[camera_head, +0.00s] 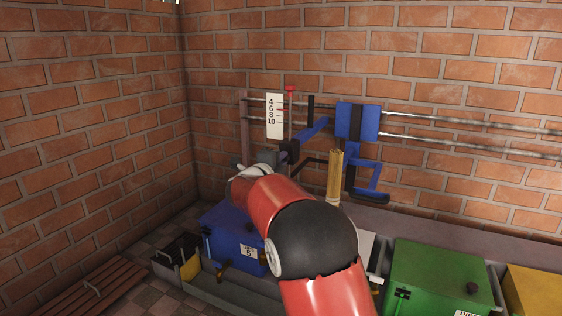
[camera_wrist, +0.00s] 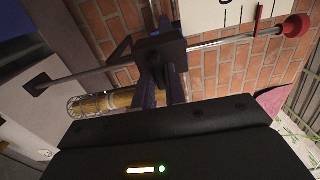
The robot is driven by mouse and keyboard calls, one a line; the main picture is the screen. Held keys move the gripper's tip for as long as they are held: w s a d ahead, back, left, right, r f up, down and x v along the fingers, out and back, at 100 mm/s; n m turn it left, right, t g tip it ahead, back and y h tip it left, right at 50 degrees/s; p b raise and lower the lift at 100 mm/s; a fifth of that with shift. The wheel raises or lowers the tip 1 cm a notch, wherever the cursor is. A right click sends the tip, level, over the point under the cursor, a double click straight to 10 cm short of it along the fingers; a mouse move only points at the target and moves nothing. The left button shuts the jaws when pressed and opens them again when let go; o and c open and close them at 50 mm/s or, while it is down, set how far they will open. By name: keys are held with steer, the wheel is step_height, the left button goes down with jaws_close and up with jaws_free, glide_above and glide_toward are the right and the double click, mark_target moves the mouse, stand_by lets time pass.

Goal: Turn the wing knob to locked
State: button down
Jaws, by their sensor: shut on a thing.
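My gripper (camera_wrist: 165,92) is shut at a black clamp block (camera_wrist: 160,50) on a thin metal rod. The wing knob is not clearly visible; the jaws close at the block where it sits, and my gripper's dark body covers much of the contact. Its lock position cannot be read. In the head view my gripper (camera_head: 270,159) is partly hidden by my arm, just left of the black block (camera_head: 289,150). The rod ends in a red knob (camera_wrist: 296,26), which shows above the block in the head view (camera_head: 290,88).
A white scale plate (camera_head: 274,116) with numbers stands beside the rod. A blue bracket (camera_head: 357,121) rides on horizontal rails, with a brass cylinder (camera_head: 335,176) below. A blue box (camera_head: 226,232) and a green box (camera_head: 440,275) stand lower. Brick walls close the back and left.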

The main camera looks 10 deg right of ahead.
steer(key=c, duration=1.5)
jaws_free()
steer(key=shift+s+a, duration=0.1)
steer(key=v, duration=0.7)
steer(key=shift+s+a, duration=0.2)
steer(key=shift+s, duration=0.05)
